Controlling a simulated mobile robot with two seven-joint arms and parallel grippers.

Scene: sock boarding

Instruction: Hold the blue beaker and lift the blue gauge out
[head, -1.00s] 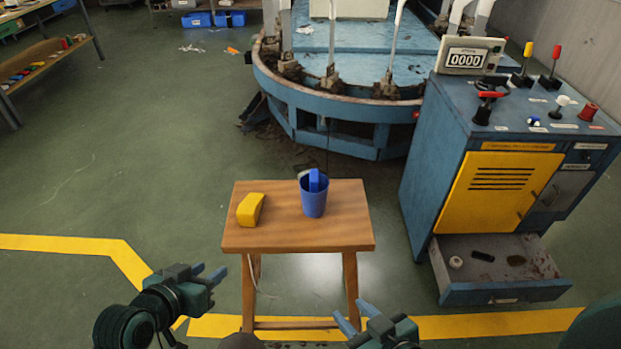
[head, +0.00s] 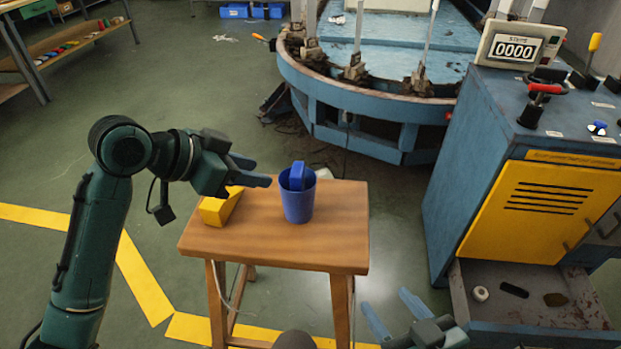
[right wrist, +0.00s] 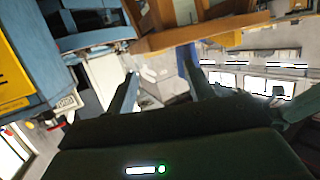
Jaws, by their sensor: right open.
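The blue beaker (head: 298,207) stands upright on the small wooden table (head: 330,245). The blue gauge (head: 297,176) sits in it, with its top sticking out above the rim. My left gripper (head: 262,172) is open and empty, its fingers pointing right toward the beaker from its left side, apart from it and above the yellow block. My right gripper (head: 390,312) is open and empty, low at the front right of the table. It also shows in the right wrist view (right wrist: 160,85), with nothing between its fingers.
A yellow block (head: 217,208) lies on the table's left part, partly hidden by my left gripper. A blue cabinet (head: 475,150) with an open drawer (head: 535,300) stands at the right. A round blue machine (head: 370,125) is behind.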

